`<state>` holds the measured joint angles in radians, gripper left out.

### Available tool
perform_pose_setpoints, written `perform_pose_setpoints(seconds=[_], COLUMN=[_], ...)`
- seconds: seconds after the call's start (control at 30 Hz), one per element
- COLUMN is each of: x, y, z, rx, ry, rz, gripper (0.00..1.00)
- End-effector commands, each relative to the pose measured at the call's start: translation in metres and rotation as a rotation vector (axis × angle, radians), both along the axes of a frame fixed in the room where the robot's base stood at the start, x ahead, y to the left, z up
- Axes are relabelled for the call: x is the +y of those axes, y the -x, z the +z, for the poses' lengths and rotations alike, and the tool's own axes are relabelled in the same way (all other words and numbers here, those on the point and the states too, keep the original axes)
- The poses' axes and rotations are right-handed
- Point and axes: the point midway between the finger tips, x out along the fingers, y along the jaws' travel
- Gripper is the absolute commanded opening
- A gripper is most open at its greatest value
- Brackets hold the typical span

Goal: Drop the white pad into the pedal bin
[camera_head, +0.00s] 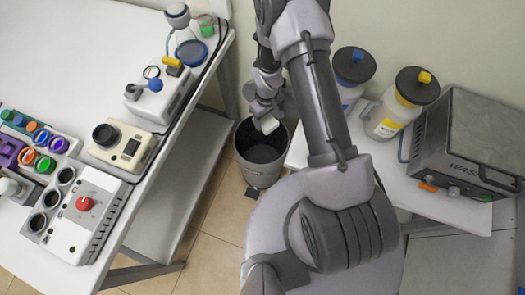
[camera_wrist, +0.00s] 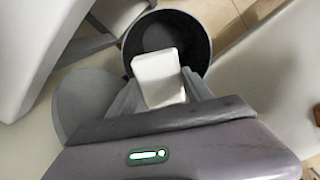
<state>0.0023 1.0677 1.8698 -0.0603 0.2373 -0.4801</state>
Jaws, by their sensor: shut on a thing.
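The white pad (camera_wrist: 159,78) is held between the two fingers of my gripper (camera_wrist: 160,92) in the wrist view. In the head view the pad (camera_head: 267,123) shows at the end of my gripper (camera_head: 262,112), over the far rim of the pedal bin. The pedal bin (camera_head: 261,172) is a grey round bin on the floor with its mouth open and dark inside. In the wrist view the bin (camera_wrist: 199,38) lies beyond and below the pad, which covers part of its opening. The pad looks apart from the bin's rim.
A white bench (camera_head: 104,28) with testing devices stands on the left. On the right, a white table (camera_head: 438,208) carries two capped jugs (camera_head: 407,101) and a grey metal box (camera_head: 466,140). The bin stands in the floor gap between them.

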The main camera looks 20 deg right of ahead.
Motion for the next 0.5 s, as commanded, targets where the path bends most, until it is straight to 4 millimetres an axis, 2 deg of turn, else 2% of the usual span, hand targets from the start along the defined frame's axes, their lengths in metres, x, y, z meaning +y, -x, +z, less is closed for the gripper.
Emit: perform_pose_setpoints(seconds=[0.03,0.27,0.5], x=[0.000,0.000,0.000], y=[0.002,0.003,0.003], z=[-0.011,-0.031,-0.067], rx=[0.001,-0.001,-0.002], ry=[-0.001,0.000,0.000], rz=[0.011,0.029,0.029], gripper=[0.21,0.21,0.21])
